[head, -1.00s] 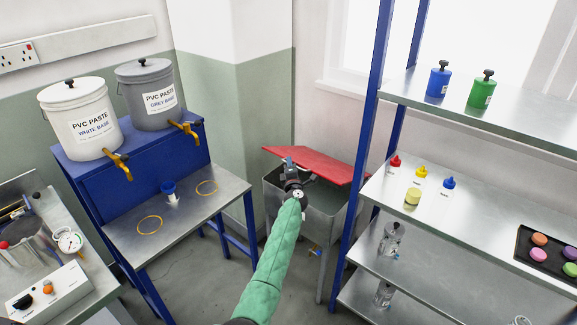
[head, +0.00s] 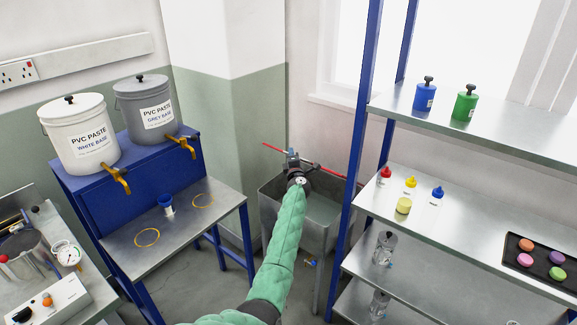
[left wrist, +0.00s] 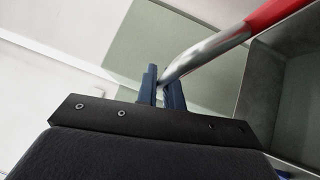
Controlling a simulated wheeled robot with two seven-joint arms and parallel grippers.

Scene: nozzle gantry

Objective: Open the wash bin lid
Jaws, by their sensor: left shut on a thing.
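The wash bin (head: 308,236) is a grey metal tub on legs beside the blue shelf post, and its inside is visible in the head view. Its red lid (head: 326,172) is raised and shows nearly edge-on as a thin red strip; part of it also shows in the left wrist view (left wrist: 275,13). My left gripper (head: 292,158) is at the lid's handle above the bin. In the left wrist view its blue fingers (left wrist: 162,90) are shut on the silver handle bar (left wrist: 204,52). My right gripper is not in view.
A blue-framed shelf unit (head: 350,165) with bottles and pots stands close on the bin's right. A blue-legged metal bench (head: 175,230) with a blue cup stands on the left, below two paste tubs. A wall corner (head: 225,150) is behind.

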